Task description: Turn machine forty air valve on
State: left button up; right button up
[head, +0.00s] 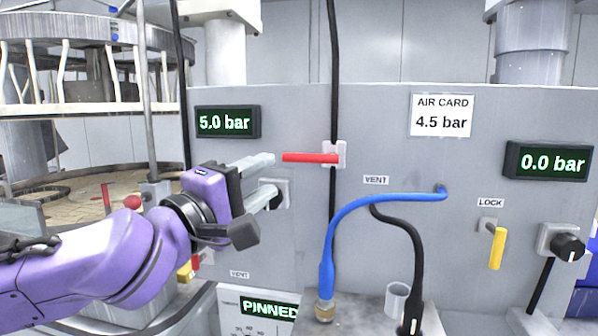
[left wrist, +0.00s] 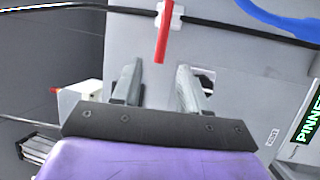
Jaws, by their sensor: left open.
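A red lever (head: 308,157) sticks out to the left, level, from a white valve body (head: 341,153) on a black vertical line on the grey panel. It lies crosswise to that line. My left gripper (head: 274,174) is open and empty, just left of the lever's free end. In the left wrist view the red lever (left wrist: 163,38) comes down toward the gap of my left gripper (left wrist: 158,70), its end near the fingertips. Whether it touches a finger, I cannot tell. No machine number is readable. My right gripper is not in view.
Displays read 5.0 bar (head: 227,122) and 0.0 bar (head: 549,161); an air card (head: 442,115) says 4.5 bar. A yellow LOCK lever (head: 496,248) hangs down beside a black knob (head: 568,247). A blue hose (head: 345,213) and a black hose (head: 412,245) stand in front of the panel.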

aim_at(297, 160)
pick_arm(q)
jog(key=p+x, duration=0.2)
jog(key=x, duration=0.8)
jog(key=shift+s+d+p, duration=0.1)
jog(key=shift+p, duration=0.3)
jog(key=shift+w+d+f, duration=0.1)
jog(key=shift+w+d, duration=0.05)
jog(key=shift+w, duration=0.2)
grip_shut()
